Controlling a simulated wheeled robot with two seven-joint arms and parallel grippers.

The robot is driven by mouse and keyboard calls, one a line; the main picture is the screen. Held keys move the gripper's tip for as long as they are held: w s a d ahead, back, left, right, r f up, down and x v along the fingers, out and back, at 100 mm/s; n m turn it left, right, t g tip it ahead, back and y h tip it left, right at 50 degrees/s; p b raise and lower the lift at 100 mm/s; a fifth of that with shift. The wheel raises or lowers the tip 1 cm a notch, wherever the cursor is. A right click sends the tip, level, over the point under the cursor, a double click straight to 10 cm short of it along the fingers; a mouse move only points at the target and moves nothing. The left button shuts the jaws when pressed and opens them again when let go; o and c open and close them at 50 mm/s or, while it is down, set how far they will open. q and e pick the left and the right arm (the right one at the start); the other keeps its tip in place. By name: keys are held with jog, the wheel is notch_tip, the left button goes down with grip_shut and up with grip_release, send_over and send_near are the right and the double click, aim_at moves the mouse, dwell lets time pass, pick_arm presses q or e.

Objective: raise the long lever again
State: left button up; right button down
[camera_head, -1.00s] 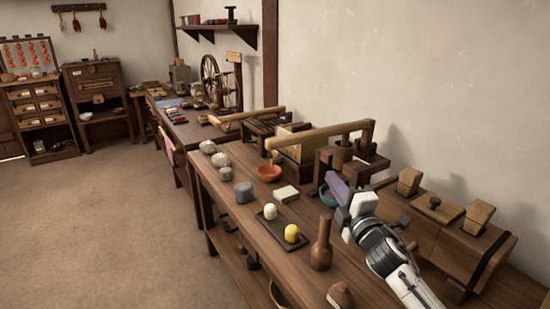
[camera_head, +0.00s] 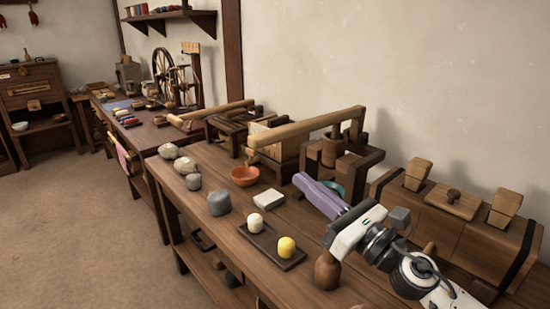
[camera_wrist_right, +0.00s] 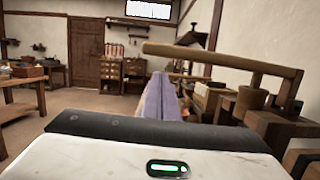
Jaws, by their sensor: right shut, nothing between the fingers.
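The long lever (camera_head: 305,127) is a pale wooden beam on a dark press frame (camera_head: 350,165) at the back of the bench. Its right end joins an upright post; its free left end hangs over a wooden box and looks a little lower in the head view. In the right wrist view the lever (camera_wrist_right: 215,59) crosses the upper right, above the fingers. My right gripper (camera_head: 300,180) is shut and empty, its purple fingers pointing left, in front of the press and apart from the lever. It also shows in the wrist view (camera_wrist_right: 160,85). My left gripper is out of view.
An orange bowl (camera_head: 245,176), a white block (camera_head: 269,199) and a dark tray (camera_head: 272,250) with two small rounded pieces stand on the bench. A teal bowl (camera_head: 335,187) is partly hidden behind my fingers. A wooden chest (camera_head: 450,235) stands at right.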

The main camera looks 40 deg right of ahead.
jog(key=p+x, duration=0.2)
jog(key=x, duration=0.7)
jog(key=shift+w, duration=0.4)
jog(key=shift+r, duration=0.1)
